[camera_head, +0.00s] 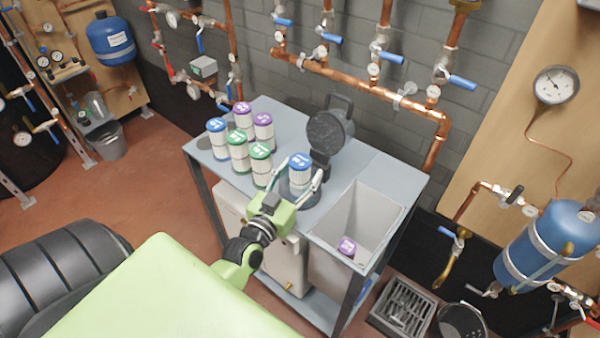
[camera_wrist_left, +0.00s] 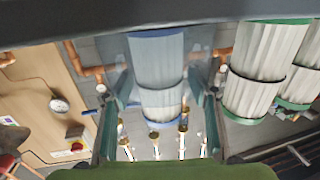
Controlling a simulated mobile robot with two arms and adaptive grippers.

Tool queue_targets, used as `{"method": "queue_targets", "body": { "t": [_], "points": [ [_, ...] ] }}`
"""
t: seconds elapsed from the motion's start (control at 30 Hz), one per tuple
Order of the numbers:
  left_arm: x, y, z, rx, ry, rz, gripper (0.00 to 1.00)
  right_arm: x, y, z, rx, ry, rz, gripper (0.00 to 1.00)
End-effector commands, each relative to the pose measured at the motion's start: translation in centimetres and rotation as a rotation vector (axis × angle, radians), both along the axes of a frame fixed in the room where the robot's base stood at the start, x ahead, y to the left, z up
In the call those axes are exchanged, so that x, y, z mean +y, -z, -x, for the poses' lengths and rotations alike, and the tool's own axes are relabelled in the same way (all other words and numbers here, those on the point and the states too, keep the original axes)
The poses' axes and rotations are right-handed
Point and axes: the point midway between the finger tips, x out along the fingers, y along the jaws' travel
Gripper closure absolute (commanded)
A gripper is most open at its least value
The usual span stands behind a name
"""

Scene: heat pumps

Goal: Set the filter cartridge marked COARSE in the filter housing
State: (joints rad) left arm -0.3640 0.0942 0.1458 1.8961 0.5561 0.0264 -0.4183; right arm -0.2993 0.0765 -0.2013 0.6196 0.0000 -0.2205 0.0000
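A white cartridge with a blue cap (camera_head: 300,171) stands upright at the round dark filter housing (camera_head: 297,194), whose lid (camera_head: 327,133) is swung open behind it. How deep it sits is hidden. My left gripper (camera_head: 302,169) reaches in from the front, one finger on each side of this cartridge, with the fingers spread and small gaps showing. In the left wrist view the blue-capped cartridge (camera_wrist_left: 158,75) is between the fingers. Another blue-capped cartridge (camera_head: 217,139) stands in the group at left. Cap markings are too small to read. My right gripper is not in view.
Two green-capped cartridges (camera_head: 260,168) and two purple-capped ones (camera_head: 263,133) stand left of the housing. A purple-capped cartridge (camera_head: 347,247) lies in the grey bin (camera_head: 372,213) at right. Copper pipes (camera_head: 370,92) run along the wall behind the bench (camera_head: 368,160).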

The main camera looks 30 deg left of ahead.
Motion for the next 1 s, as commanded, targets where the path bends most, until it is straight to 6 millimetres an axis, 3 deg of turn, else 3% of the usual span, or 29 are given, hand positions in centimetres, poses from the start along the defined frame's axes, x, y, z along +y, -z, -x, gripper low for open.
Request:
{"method": "queue_targets", "body": {
  "t": [0.23,0.7,1.0],
  "points": [
    [-0.1,-0.1,0.9,0.002,0.0,0.0,0.47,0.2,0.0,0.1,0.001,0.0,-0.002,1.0],
    [-1.2,0.0,9.7,0.004,0.001,-0.001,0.47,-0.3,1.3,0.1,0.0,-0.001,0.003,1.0],
    [-1.4,-0.3,11.9,0.0,0.001,0.001,0.47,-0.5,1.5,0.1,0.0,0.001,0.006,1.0]
  ]
}}
